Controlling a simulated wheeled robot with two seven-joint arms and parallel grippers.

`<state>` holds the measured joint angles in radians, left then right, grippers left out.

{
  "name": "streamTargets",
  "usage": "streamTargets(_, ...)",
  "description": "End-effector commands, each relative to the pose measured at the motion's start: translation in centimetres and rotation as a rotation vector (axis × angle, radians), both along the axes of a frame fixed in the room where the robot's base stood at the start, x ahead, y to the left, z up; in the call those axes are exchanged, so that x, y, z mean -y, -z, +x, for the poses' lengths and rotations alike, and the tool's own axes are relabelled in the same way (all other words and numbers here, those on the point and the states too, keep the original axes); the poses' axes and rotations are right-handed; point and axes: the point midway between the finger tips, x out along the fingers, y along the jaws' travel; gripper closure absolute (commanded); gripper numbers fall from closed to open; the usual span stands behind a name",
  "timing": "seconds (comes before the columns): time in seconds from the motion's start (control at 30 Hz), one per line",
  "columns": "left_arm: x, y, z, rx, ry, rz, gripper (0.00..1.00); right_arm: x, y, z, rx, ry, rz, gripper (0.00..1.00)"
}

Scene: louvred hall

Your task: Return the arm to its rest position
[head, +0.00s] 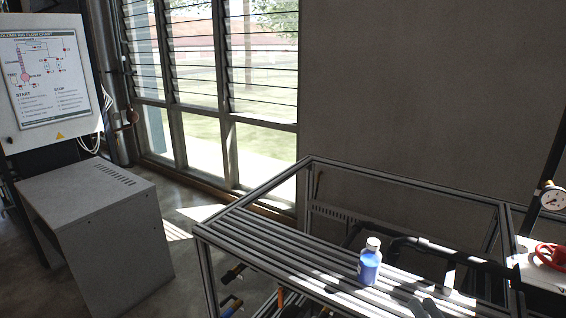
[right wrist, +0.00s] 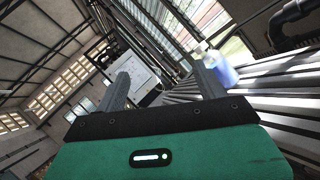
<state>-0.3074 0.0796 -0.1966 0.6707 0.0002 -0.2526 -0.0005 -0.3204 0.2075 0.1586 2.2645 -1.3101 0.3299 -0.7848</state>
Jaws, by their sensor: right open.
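My right gripper (head: 424,307) shows at the bottom edge of the head view, low and to the right of a blue bottle (head: 369,268) with a white cap. In the right wrist view the two fingers of my right gripper (right wrist: 162,86) stand wide apart with nothing between them. The blue bottle (right wrist: 222,71) is just beyond the right finger there, partly hidden by it. It stands upright on the slatted rack top (head: 290,242). My left gripper is not in view.
A metal frame (head: 400,181) rises around the back of the rack. A pressure gauge (head: 553,198) and a red valve wheel (head: 551,256) are at the right. A grey cabinet (head: 95,205) stands on the floor at the left. The left part of the rack top is clear.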

Motion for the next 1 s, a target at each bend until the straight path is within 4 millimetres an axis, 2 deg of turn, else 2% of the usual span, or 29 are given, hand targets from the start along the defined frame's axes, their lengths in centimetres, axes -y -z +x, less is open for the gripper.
streamTargets(0.13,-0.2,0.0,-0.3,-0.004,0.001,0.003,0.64,2.5,-0.2,-0.4,-0.070,0.091,0.363,0.28)
streamTargets(0.27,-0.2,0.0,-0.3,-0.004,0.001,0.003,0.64,4.9,1.5,-0.9,-0.162,0.182,0.705,0.28)
streamTargets(0.4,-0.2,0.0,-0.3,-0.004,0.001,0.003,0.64,6.5,5.0,-1.9,-0.290,0.294,1.057,0.28)
streamTargets(0.5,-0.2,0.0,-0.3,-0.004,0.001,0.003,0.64,6.9,8.2,-3.1,-0.396,0.384,1.287,0.28)
streamTargets(0.67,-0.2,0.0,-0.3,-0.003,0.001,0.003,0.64,5.7,14.0,-6.0,-0.596,0.560,1.624,0.28)
streamTargets(0.8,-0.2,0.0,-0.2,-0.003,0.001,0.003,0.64,3.2,18.5,-9.7,-0.790,0.744,1.863,0.28)
streamTargets(1.0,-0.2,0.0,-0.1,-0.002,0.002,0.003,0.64,-0.5,22.2,-14.7,-1.017,0.974,2.047,0.28)
